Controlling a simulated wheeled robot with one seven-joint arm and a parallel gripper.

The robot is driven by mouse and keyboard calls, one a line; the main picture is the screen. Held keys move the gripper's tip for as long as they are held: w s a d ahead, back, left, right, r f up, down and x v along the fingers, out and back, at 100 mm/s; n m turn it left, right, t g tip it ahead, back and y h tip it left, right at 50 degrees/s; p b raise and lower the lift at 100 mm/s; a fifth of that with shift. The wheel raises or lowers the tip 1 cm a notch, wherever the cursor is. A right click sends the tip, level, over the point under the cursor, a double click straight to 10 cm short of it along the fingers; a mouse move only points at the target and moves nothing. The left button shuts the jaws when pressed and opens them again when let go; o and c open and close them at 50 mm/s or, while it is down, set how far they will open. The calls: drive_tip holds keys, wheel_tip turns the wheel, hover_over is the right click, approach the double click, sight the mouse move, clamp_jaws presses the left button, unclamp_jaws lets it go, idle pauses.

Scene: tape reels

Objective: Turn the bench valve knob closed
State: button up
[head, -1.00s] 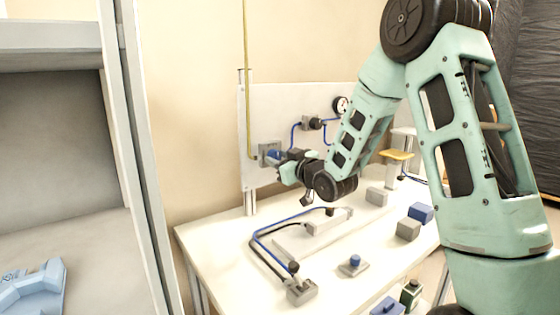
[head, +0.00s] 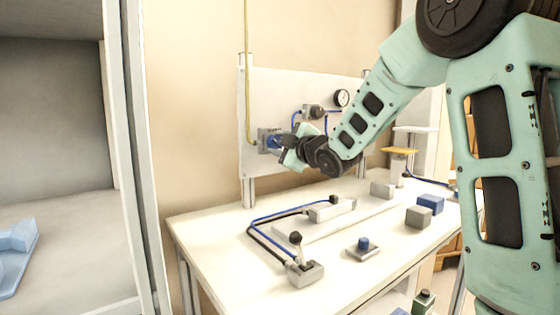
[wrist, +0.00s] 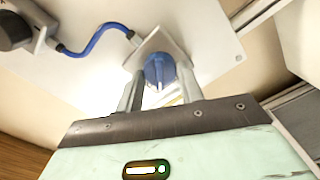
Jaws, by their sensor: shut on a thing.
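The blue valve knob (wrist: 158,72) sits on a grey square mount (wrist: 178,42) on the white upright panel. In the wrist view my gripper (wrist: 161,88) has one finger on each side of the knob and is shut on it. In the head view the knob (head: 273,141) shows at the lower left of the panel (head: 290,85), with my gripper (head: 284,143) against it from the right. The far side of the knob is hidden.
A yellow hose (head: 247,80) runs down to the valve mount. A gauge (head: 342,98) and blue tubing are on the panel. The white bench (head: 215,230) below holds a lever fixture (head: 305,271), a blue button (head: 363,243) and several blocks. A shelf unit stands at left.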

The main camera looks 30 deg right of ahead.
drive_tip(key=n+b, duration=0.1)
drive_tip(key=b, duration=0.1)
drive_tip(key=n+b, duration=0.4)
drive_tip(key=b, duration=0.1)
drive_tip(key=shift+f, duration=0.35)
drive_tip(key=n+b, duration=0.3)
drive_tip(key=shift+r, duration=0.25)
drive_tip(key=o, duration=1)
